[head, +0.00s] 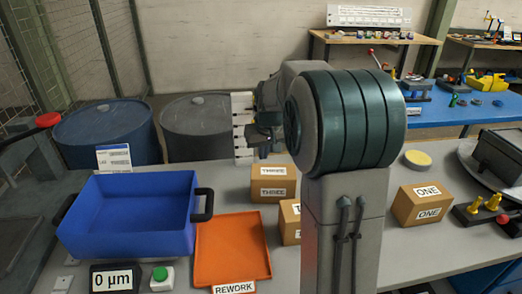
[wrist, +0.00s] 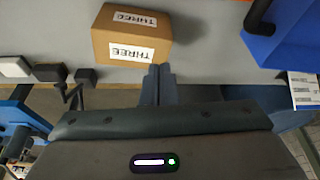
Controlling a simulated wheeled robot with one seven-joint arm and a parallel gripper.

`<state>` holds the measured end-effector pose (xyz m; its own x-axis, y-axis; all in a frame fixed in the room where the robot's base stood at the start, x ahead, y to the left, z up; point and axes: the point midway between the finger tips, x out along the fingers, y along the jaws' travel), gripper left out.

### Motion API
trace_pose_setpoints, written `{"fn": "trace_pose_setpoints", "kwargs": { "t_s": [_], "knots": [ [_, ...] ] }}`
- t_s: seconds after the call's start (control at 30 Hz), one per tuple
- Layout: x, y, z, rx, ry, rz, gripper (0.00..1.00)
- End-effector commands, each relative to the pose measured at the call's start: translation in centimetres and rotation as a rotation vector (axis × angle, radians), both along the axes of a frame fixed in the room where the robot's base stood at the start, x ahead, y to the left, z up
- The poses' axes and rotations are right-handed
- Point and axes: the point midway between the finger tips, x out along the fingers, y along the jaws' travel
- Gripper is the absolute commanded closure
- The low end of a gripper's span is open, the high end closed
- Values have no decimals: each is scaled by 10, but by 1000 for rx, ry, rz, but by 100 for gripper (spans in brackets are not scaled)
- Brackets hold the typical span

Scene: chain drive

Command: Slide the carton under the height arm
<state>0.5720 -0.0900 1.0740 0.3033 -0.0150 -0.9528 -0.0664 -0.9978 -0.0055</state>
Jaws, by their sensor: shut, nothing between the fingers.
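A brown carton labelled THREE (head: 272,186) stands on the grey bench left of my arm; the wrist view shows one THREE carton (wrist: 130,36). A second carton (head: 288,226), its label starting with T, is partly hidden by my arm. A carton labelled ONE (head: 422,206) stands to the right. My gripper (head: 262,138) is raised beyond the THREE carton. In the wrist view its fingers (wrist: 158,84) are together and empty, just below the carton in the picture. I cannot identify the height arm; my arm hides part of the bench.
A blue bin (head: 135,218) and an orange REWORK tray (head: 232,250) sit at left. A display reading 0 µm (head: 114,279) and green button (head: 160,274) are at the front. Dark posts and pads (wrist: 75,82) stand beside the carton.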

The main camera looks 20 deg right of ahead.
Motion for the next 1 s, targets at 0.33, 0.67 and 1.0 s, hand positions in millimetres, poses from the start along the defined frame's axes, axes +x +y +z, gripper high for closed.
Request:
{"fn": "trace_pose_setpoints", "kwargs": {
  "t_s": [0.33,0.67,1.0],
  "knots": [
    [91,-58,-34,-6,-23,-17,100],
    [109,-67,-60,-7,-24,-19,100],
    [127,-69,-115,-7,-25,-20,100]
  ]
}}
